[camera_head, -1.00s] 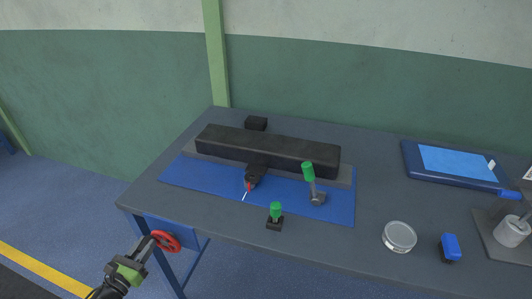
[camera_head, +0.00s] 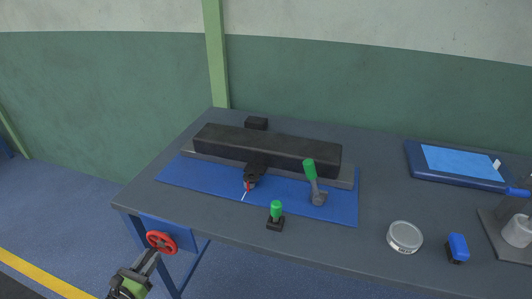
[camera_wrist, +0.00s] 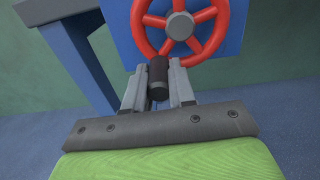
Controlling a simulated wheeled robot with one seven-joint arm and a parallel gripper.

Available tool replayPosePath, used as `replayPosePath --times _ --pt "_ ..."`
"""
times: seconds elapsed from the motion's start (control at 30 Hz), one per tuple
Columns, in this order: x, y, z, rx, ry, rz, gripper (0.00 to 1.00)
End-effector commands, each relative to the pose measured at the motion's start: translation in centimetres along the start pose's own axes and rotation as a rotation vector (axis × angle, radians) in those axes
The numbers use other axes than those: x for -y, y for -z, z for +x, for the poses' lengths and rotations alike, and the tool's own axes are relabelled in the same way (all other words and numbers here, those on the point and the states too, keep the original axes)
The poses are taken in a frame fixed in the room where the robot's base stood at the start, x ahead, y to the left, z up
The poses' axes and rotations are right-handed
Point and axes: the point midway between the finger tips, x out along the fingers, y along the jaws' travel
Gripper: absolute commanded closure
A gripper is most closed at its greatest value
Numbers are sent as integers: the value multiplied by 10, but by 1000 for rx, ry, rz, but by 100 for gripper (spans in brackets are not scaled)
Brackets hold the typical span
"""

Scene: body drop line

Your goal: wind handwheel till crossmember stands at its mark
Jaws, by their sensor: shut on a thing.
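The red handwheel (camera_head: 162,242) is mounted on a blue panel below the table's front left edge. My gripper (camera_head: 154,255) is at the wheel's lower side. In the wrist view, my gripper (camera_wrist: 158,88) is shut on the wheel's dark handle (camera_wrist: 158,72), just below the red rim (camera_wrist: 139,28). The crossmember, a long black beam (camera_head: 270,148), lies on a grey base on the table. A dark bracket (camera_head: 256,172) projects from its front with a red pointer (camera_head: 249,186). A white mark line (camera_head: 245,196) is close to the pointer's tip; exact alignment is too small to tell.
A blue mat (camera_head: 335,212) lies under the beam. A green-topped lever (camera_head: 310,170) and a green knob (camera_head: 276,210) stand in front of it. A round tin (camera_head: 405,236), a blue-topped item (camera_head: 458,247) and a blue tray (camera_head: 420,172) are at right. A table leg is near the wheel.

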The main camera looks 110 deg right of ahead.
Motion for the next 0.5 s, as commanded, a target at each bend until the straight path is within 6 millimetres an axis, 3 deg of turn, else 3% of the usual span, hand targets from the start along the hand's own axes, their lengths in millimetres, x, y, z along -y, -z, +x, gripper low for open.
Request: replayPosePath --times 0.03,0.17,0.5 --pt "4 -8 2 19 14 -1 100" --pt "4 -10 2 24 12 0 100" --pt "27 -2 3 29 10 2 100"
